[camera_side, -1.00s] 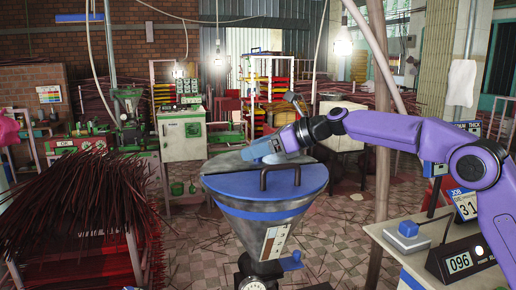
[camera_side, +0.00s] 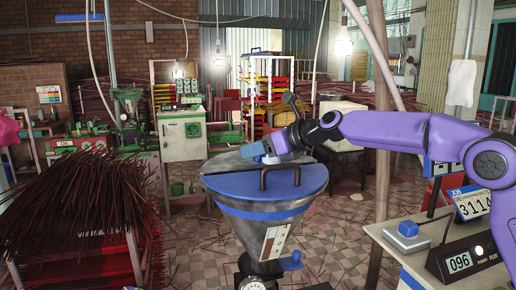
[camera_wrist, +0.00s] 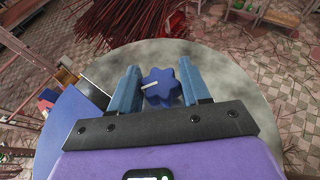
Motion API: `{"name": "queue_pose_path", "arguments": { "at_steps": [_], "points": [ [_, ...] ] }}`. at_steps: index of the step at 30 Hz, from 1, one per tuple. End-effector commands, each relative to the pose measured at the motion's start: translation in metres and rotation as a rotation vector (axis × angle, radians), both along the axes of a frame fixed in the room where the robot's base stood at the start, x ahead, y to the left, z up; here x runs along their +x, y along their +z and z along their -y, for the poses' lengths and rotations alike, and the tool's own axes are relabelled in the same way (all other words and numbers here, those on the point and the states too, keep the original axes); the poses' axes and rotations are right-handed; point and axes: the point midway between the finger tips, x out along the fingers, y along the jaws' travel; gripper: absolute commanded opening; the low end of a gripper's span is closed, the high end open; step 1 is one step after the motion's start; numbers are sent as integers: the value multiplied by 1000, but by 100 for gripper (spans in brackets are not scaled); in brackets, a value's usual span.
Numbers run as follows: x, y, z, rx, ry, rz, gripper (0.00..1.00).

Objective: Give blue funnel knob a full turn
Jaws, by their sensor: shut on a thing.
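The blue funnel knob (camera_wrist: 160,88) is a lobed dial with a white pointer mark on its left side in the wrist view. It stands on a round grey top (camera_wrist: 240,90). My gripper (camera_wrist: 161,90) has its two blue fingers shut on the knob, one on each side. In the side view my gripper (camera_side: 262,151) is low at the back edge of the large funnel (camera_side: 262,210), and I cannot make out the knob there. The funnel has a blue lid (camera_side: 235,185) with a dark handle (camera_side: 280,173).
A stack of dark red incense sticks (camera_side: 80,205) fills the left. A wooden post (camera_side: 380,190) rises behind my arm.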

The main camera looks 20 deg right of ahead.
Motion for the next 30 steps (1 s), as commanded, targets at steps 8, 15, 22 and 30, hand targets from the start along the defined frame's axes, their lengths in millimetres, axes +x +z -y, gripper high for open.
{"name": "queue_pose_path", "arguments": {
  "at_steps": [8, 15, 22, 30],
  "points": [
    [0, -2, 0, -3, -113, 1, 16],
    [0, -1, 1, 1, -134, 2, 16],
    [0, -1, 1, 1, -133, 2, 56],
    [0, 0, 0, 2, -132, 2, 67]
  ]
}}
